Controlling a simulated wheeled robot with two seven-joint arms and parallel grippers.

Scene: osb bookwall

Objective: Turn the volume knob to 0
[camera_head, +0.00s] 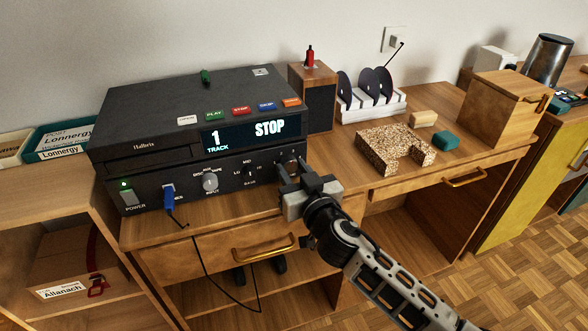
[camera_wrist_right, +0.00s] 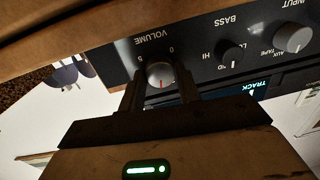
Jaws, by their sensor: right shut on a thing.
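The volume knob (camera_wrist_right: 160,74) is a grey round knob with a red mark, under the word VOLUME on the black stereo front. It appears upside down in the right wrist view, with a 0 and a 5 printed near it. The red mark sits on the knob's lower side in that picture. My right gripper (camera_wrist_right: 160,88) has a finger on each side of the knob and is shut on it. In the head view my right gripper (camera_head: 288,172) is at the right end of the stereo's lower unit (camera_head: 230,185) and mostly hides the knob. My left gripper is not in view.
The display (camera_head: 240,136) reads 1 TRACK and STOP. The input knob (camera_head: 210,181), bass knob (camera_head: 250,170) and blue plug (camera_head: 169,196) are to the left. A wooden speaker (camera_head: 318,100) stands close on the right. A drawer with a brass handle (camera_head: 264,249) is below.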

